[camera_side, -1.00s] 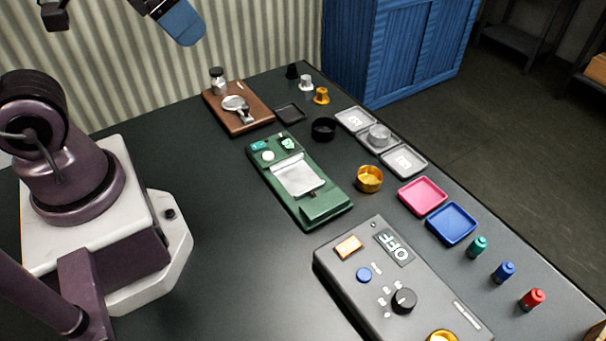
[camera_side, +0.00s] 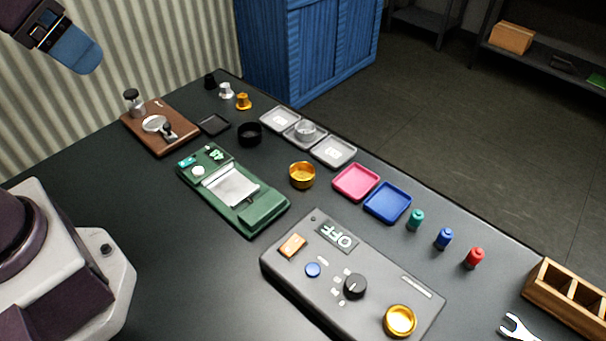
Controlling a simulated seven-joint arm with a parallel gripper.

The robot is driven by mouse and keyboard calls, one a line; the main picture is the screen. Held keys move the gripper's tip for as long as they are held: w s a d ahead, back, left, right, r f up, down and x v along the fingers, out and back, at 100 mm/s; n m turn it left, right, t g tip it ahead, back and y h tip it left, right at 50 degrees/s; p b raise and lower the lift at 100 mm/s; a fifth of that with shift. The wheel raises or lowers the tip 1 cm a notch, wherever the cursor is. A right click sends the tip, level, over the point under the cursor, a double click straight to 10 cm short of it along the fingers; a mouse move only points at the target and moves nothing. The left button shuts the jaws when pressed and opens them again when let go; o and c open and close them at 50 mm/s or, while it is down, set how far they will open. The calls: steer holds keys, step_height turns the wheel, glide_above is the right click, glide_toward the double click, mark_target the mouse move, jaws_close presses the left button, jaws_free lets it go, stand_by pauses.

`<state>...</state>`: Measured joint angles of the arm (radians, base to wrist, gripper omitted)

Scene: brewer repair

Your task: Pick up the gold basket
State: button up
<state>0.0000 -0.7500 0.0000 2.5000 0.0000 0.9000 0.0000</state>
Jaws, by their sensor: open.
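A gold basket (camera_side: 302,175), a small round open cup, stands upright on the dark table between the green scale-like device (camera_side: 250,216) and the pink tray (camera_side: 356,182). A second gold round piece (camera_side: 400,321) sits at the right front of the grey control box (camera_side: 345,285); whether it is a basket or a fitting I cannot tell. My gripper (camera_side: 77,52) is high at the upper left, far from both gold pieces. It is open, with a blue finger showing and part of it cut off by the picture edge. I see nothing held in it.
A blue tray (camera_side: 387,203), several small bottles and a wooden divided box (camera_side: 570,298) line the right edge. A brown board (camera_side: 160,128) stands back left.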

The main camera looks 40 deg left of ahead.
steer(key=shift+o, duration=0.2)
steer(key=n+g, duration=0.6)
steer(key=n, duration=0.2)
glide_above(303, 171)
steer(key=s+d, duration=0.1)
step_height(303, 171, down, 22)
step_height(303, 171, down, 8)
steer(key=shift+s+r, duration=0.15)
steer(key=shift+r, duration=0.1)
steer(key=shift+s+d+f, duration=0.1)
steer(key=shift+f, duration=1.3)
steer(key=shift+s+d+f, duration=0.1)
steer(key=shift+f, duration=1.25)
